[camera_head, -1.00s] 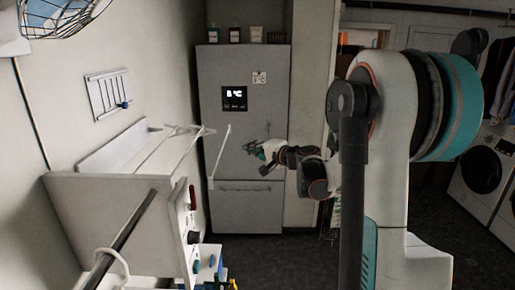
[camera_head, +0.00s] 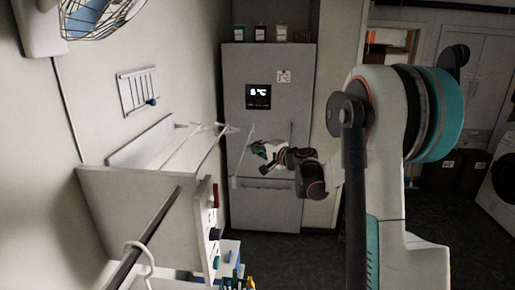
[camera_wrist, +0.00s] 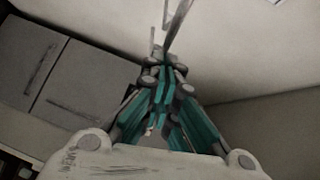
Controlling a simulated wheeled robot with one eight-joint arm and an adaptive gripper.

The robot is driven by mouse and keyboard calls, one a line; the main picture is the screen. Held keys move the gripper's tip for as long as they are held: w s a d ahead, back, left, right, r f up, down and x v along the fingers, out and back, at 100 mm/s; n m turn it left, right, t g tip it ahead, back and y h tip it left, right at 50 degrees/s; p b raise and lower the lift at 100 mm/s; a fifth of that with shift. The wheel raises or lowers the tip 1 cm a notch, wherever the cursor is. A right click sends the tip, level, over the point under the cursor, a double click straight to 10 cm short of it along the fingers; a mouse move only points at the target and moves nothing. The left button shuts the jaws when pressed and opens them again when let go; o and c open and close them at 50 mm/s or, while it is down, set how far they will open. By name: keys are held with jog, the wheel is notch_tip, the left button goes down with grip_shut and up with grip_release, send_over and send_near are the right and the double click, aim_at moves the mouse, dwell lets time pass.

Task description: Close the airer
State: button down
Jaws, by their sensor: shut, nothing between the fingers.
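The airer (camera_head: 243,155) is a white folding frame pulled out from the wall at the left of the head view. Its thin arms reach to an upright-slanting end bar, in front of the fridge. My gripper (camera_head: 258,150) is just right of this end bar in the picture, pointing left. I cannot tell whether they touch. In the wrist view, my gripper (camera_wrist: 164,60) has its teal fingers together, with nothing between them.
A grey fridge (camera_head: 290,90) stands behind my gripper. A wall rack (camera_head: 139,90) hangs above the airer. Dark floor (camera_head: 290,250) is open at the lower middle.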

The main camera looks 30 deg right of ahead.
jog(key=w+a+b, duration=0.2)
jog(key=w+a, duration=0.3)
jog(key=a, duration=0.2)
jog(key=shift+a, duration=0.25)
